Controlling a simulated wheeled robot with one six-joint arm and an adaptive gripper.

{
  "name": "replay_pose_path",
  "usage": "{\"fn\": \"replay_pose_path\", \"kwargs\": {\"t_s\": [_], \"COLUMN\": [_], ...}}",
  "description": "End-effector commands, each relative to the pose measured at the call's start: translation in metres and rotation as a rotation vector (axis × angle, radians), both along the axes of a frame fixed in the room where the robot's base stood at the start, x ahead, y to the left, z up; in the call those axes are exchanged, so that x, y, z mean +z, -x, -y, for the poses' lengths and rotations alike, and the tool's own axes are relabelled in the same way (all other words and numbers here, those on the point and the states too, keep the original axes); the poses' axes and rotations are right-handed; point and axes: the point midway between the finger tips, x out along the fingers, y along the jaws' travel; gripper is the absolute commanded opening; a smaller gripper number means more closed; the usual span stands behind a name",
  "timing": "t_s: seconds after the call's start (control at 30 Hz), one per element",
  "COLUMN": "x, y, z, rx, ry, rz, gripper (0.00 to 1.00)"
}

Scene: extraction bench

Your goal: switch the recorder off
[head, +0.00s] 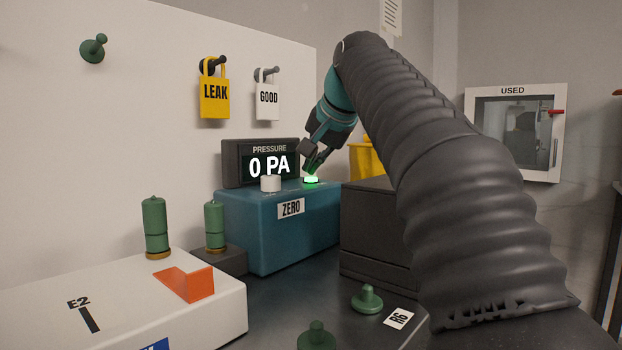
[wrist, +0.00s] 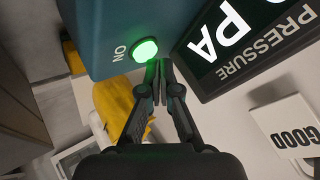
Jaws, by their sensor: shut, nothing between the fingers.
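The recorder is a teal box (head: 265,230) with a ZERO label on its front and a black display (head: 232,165) reading PRESSURE 0 PA behind its top. A green button (head: 311,180) glows on its top, beside a white knob (head: 271,183). In the wrist view the glowing green button (wrist: 145,50) has the word ON next to it. My gripper (head: 312,172) is shut and empty, with its fingertips right by the lit button; it also shows in the wrist view (wrist: 158,65). I cannot tell whether the tips touch the button.
Yellow LEAK (head: 214,99) and white GOOD (head: 267,101) tags hang on the wall panel. A dark box (head: 375,225) stands right of the recorder, under my arm. Green plugs (head: 367,299) and a white E2 block (head: 110,305) occupy the front.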

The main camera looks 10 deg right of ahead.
Motion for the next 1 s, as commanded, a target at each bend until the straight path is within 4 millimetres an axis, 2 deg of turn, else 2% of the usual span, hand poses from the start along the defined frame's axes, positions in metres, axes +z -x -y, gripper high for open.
{"fn": "replay_pose_path", "kwargs": {"t_s": [1.0], "x": [-0.0085], "y": [-0.0001], "z": [-0.0001], "rx": [0.0], "ry": [0.0], "rz": [-0.001], "gripper": [0.0]}}
